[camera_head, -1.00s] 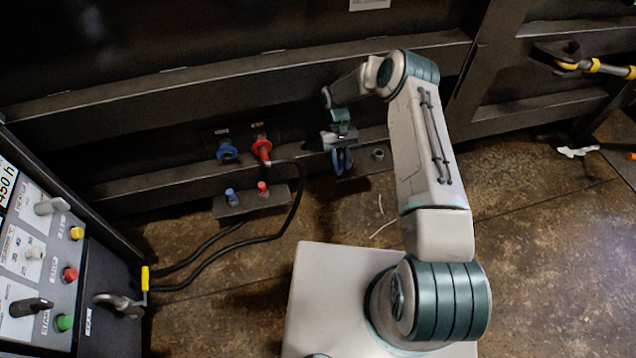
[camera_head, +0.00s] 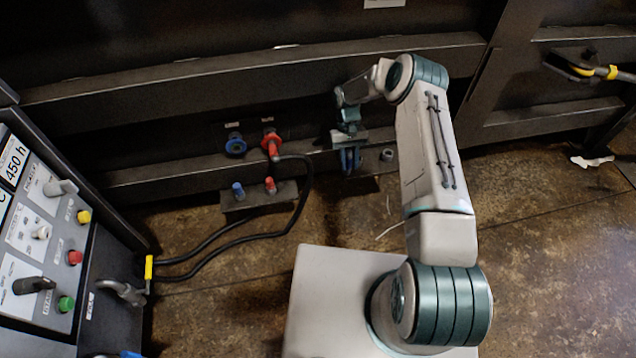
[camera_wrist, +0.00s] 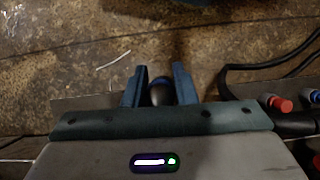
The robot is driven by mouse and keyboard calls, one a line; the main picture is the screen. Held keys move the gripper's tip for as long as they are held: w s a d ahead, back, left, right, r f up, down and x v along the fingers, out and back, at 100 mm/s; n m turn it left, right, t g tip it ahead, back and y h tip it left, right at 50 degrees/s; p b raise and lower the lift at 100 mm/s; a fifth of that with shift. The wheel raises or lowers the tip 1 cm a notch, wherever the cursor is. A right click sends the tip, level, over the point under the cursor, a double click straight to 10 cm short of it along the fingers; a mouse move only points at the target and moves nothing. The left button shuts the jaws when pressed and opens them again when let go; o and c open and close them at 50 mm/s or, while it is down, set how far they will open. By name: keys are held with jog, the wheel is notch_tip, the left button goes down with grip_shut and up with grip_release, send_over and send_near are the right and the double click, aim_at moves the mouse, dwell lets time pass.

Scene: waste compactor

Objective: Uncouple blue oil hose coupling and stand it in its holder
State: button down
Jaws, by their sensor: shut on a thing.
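My gripper (camera_head: 348,160) is low in front of the dark wall frame, right of the ports. In the wrist view its two blue fingers (camera_wrist: 157,90) are shut on a dark, rounded piece with a blue band, seemingly the blue oil hose coupling (camera_wrist: 158,92). The piece is mostly hidden in the head view. The blue port (camera_head: 235,145) on the wall has no hose on it. A small bracket with a round grey socket (camera_head: 388,154), possibly the holder, shows just right of the fingers. I cannot tell whether the held piece touches the bracket.
A red coupling (camera_head: 270,146) with a black hose (camera_head: 303,195) sits beside the blue port. Below, a dark block (camera_head: 258,199) carries a blue stub (camera_head: 238,190) and a red stub (camera_head: 270,185). A control cabinet (camera_head: 45,240) stands left. The floor on the right is mostly clear.

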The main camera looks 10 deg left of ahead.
jog(key=shift+d+f, duration=0.25)
jog(key=shift+f, duration=0.4)
jog(key=shift+f+b, duration=0.2)
jog(key=shift+b, duration=0.15)
jog(key=shift+w+d+f, duration=0.1)
jog(key=shift+w, duration=0.05)
jog(key=shift+s+a+f, duration=0.2)
jog(key=shift+a+f, duration=0.05)
jog(key=shift+w+d+b, duration=0.15)
jog(key=shift+b, duration=0.15)
jog(key=shift+w, duration=0.1)
dwell(0.4)
